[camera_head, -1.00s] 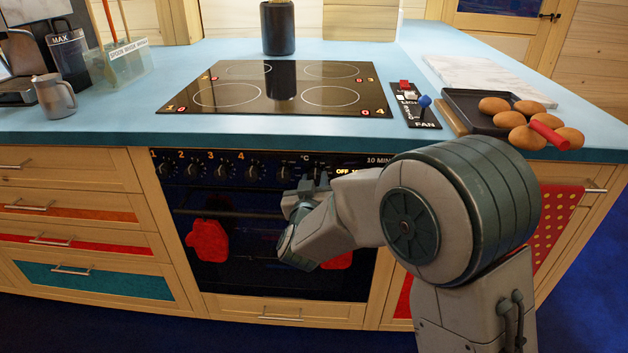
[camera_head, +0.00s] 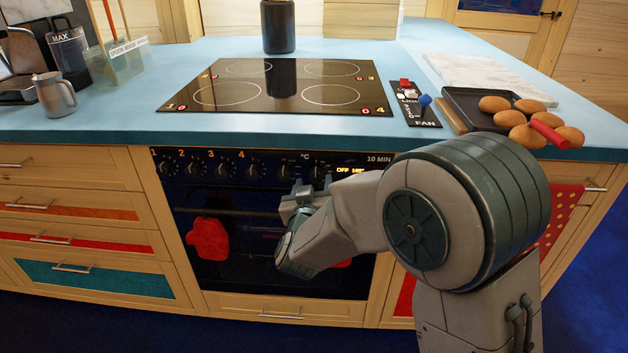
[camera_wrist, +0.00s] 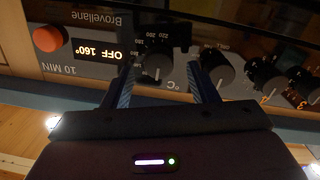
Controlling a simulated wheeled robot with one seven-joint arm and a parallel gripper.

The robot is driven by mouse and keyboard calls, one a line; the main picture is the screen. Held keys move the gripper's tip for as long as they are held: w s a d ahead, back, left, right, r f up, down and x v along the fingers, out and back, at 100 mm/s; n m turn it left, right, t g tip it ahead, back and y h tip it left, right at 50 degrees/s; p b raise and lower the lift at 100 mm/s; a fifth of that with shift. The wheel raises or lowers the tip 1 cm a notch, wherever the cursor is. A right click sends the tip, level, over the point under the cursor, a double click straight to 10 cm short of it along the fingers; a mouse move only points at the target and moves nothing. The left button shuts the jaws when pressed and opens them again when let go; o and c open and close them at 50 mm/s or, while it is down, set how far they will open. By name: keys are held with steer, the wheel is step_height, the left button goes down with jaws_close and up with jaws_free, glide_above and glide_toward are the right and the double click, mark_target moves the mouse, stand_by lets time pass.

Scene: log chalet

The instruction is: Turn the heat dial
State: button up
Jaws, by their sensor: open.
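The heat dial (camera_wrist: 157,65) is a black knob with a ring of temperature numbers beside a °C mark, seen upside down in the wrist view. It also shows in the camera_head view (camera_head: 317,173) on the oven's black control panel. My gripper (camera_wrist: 163,76) is open, with one finger on each side of the dial in the wrist picture. Whether the fingers touch it I cannot tell. In the camera_head view my gripper (camera_head: 302,190) is just in front of the panel, partly hidden by my own arm. The display (camera_wrist: 98,51) reads OFF 160°.
Another black knob (camera_wrist: 216,66) sits close beside the right finger in the wrist view, with several burner knobs beyond. An orange button (camera_wrist: 48,39) is past the display. The oven handle (camera_head: 235,213) and a red mitt (camera_head: 208,239) are below the panel. The blue counter (camera_head: 120,105) overhangs it.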

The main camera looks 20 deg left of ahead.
steer(key=s+d+p, duration=0.1)
steer(key=s+d, duration=0.1)
steer(key=s, duration=0.9)
steer(key=shift+s+d+r, duration=0.15)
steer(key=shift+s, duration=0.1)
steer(key=w+d+r+m+g+y+p, duration=0.1)
steer(key=w+d+r+g+p, duration=0.2)
steer(key=d+r+g+p, duration=0.55)
steer(key=s+d+r+m+g+h+p, duration=0.2)
steer(key=s+d+r+p, duration=0.5)
steer(key=d, duration=0.4)
steer(key=s+d+r+m+g+h+p, duration=0.2)
steer(key=s+d+r+g+p, duration=0.2)
steer(key=s+d+r+p, duration=0.3)
steer(key=s+d+p, duration=0.1)
steer(key=d, duration=0.4)
steer(key=shift+s+d+r, duration=0.2)
steer(key=shift+s+d, duration=0.05)
steer(key=shift+s, duration=0.15)
